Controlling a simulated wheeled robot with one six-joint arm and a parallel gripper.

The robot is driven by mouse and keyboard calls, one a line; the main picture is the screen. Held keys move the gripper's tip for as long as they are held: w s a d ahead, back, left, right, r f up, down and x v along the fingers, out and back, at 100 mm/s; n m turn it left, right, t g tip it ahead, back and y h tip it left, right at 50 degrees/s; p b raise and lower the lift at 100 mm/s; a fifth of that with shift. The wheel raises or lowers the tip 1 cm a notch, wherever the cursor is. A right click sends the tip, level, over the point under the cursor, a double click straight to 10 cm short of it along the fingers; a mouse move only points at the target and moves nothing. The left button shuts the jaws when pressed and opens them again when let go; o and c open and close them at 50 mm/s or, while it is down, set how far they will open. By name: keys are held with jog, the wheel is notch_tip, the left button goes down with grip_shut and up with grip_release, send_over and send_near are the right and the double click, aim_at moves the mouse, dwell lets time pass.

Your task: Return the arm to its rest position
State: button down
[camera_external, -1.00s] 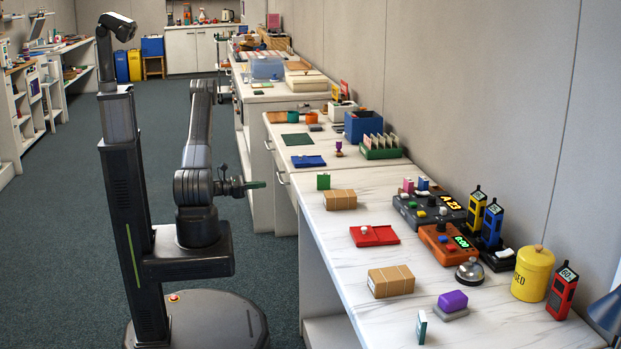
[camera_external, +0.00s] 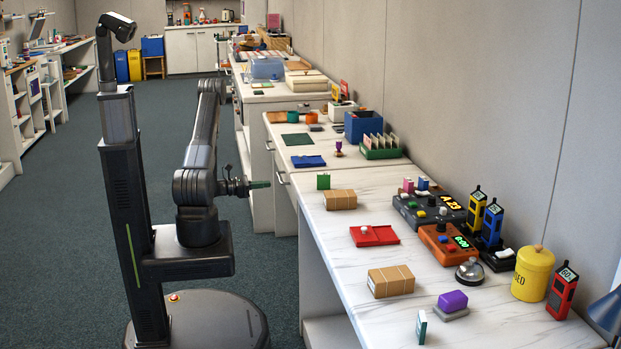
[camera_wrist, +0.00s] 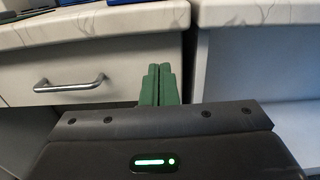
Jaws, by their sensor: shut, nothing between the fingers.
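My gripper (camera_external: 260,185) is at the end of my folded arm, level with the counter's side and to the left of its front edge. In the wrist view its two green fingers (camera_wrist: 158,84) are pressed together with nothing between them. The fingers point toward the counter front and touch nothing that I can see. My upper arm stands nearly upright, leaning slightly to the right at the top.
The marble-topped counter (camera_external: 335,262) lies to the right, with boxes, a red tray (camera_external: 374,236), a bell (camera_external: 470,271) and a yellow canister (camera_external: 533,273) on it. A drawer handle (camera_wrist: 70,84) is close ahead in the wrist view. Open carpet (camera_external: 60,240) lies to the left.

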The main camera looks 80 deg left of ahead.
jog(key=w+p, duration=0.1)
jog(key=w, duration=0.8)
jog(key=shift+w+p, duration=0.15)
jog(key=shift+p, duration=0.2)
